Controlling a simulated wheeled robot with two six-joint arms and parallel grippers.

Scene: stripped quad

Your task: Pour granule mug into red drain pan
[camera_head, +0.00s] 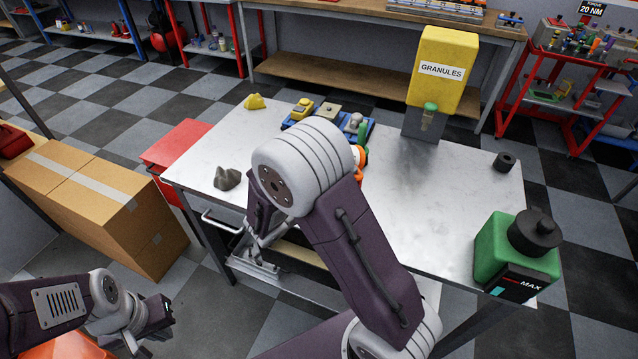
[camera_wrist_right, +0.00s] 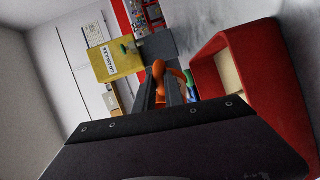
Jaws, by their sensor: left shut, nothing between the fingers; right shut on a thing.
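In the right wrist view, my right gripper (camera_wrist_right: 163,92) is shut on an orange mug (camera_wrist_right: 172,70), of which only a curved part shows between and above the dark fingers. The mug's tilt and contents cannot be seen. The red drain pan (camera_wrist_right: 222,58) is to the right of the fingers, with a pale inside partly visible. In the head view, my right arm's elbow hides the gripper and most of the pan area. An orange and white bit (camera_head: 361,157) shows past the arm. My left gripper (camera_head: 138,342) is shut and empty, low at the left, away from the table.
A yellow granule dispenser (camera_head: 443,75) stands at the table's back. A green container (camera_head: 512,258) is at the right corner and a black cylinder (camera_head: 505,161) nearby. A grey lump (camera_head: 227,179) lies at the left. The table (camera_head: 450,190) is clear right of centre.

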